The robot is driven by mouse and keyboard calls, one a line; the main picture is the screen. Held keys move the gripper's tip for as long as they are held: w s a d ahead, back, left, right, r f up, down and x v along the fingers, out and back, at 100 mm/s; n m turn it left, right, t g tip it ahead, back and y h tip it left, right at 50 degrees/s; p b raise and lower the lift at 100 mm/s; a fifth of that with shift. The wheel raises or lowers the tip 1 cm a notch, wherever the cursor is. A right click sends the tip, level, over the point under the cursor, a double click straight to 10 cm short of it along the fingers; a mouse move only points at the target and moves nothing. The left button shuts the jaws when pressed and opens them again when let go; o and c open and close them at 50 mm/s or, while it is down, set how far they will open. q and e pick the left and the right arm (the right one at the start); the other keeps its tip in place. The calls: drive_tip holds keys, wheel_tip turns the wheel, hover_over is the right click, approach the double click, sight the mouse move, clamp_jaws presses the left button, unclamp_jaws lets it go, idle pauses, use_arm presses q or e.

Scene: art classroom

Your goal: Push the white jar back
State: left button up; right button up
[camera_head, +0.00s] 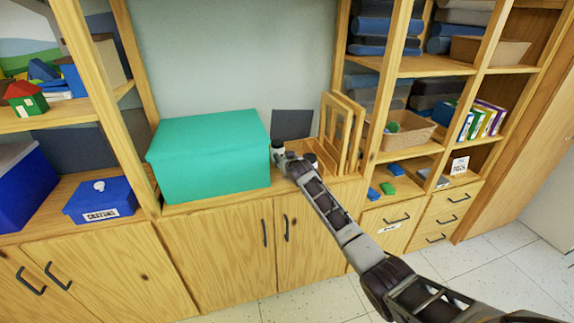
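A small white jar (278,149) with a dark top appears to stand on the low cabinet, close to the right side of the teal box. My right arm reaches in from the lower right. My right gripper (283,161) is at the front of the jar, and partly overlaps it in this view. Whether they touch cannot be told. The fingers are too small to tell open from shut. My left gripper is not in view.
The large teal box (208,158) stands left of the jar. Upright wooden frames (342,130) stand to the right, and a dark panel (292,123) is behind. A small dark-topped item (311,158) lies partly behind my arm. Shelves flank both sides.

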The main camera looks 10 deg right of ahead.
drive_tip(key=shift+s+r+p, duration=0.1)
drive_tip(key=shift+s+p, duration=1.25)
drive_tip(key=shift+s+d+p, duration=0.1)
drive_tip(key=shift+s+p, duration=1.45)
drive_tip(key=shift+s, duration=0.2)
drive_tip(key=s+p, duration=0.6)
drive_tip(key=s, duration=0.2)
drive_tip(key=shift+s+d, duration=0.15)
drive_tip(key=shift+s, duration=0.2)
drive_tip(key=shift+s, duration=0.1)
